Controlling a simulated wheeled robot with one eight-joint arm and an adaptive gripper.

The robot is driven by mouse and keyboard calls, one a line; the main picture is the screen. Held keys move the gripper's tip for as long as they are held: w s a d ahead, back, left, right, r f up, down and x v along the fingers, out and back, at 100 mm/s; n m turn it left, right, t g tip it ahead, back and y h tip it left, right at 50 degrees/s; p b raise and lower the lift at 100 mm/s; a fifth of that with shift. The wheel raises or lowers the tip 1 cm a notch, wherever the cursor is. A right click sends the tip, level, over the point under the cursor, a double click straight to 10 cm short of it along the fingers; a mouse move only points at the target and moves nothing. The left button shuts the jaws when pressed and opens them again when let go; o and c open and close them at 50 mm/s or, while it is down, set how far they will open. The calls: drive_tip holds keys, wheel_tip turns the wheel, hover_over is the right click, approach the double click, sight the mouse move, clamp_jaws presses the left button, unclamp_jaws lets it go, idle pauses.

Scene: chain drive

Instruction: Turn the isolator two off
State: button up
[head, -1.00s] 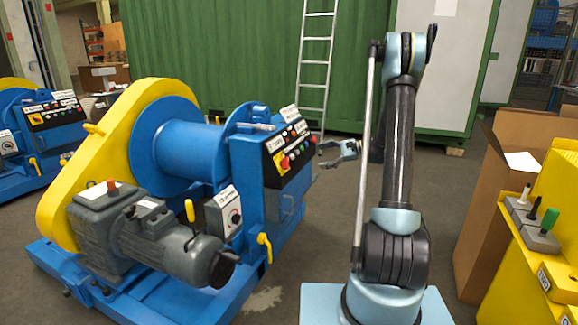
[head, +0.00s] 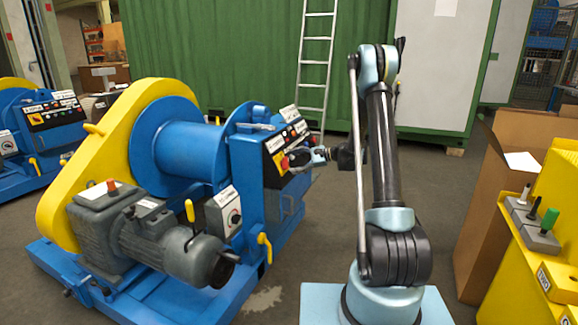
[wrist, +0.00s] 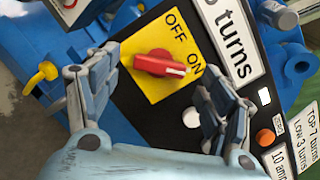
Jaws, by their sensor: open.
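The isolator is a red rotary knob (wrist: 160,65) on a yellow plate (wrist: 157,90) marked OFF and ON. Its white-tipped end points towards ON. It sits on the black control panel (head: 270,168) of the blue winch; the panel's yellow plate also shows in the head view (head: 279,160). The number of this isolator cannot be read. My gripper (wrist: 156,74) is open, with one finger to the left of the knob and the other to its lower right. In the head view my gripper (head: 300,157) is close in front of the panel. Contact with the knob cannot be told.
A white button (wrist: 191,117) and an orange button (wrist: 265,137) lie near my right finger. A second blue winch with a similar panel (head: 52,117) stands at the far left. A cardboard box (head: 490,215) and yellow unit (head: 535,262) stand at right.

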sight(288, 163)
drive_tip(key=shift+x, duration=1.7)
drive_tip(key=shift+c, duration=0.5)
drive_tip(key=c, duration=1)
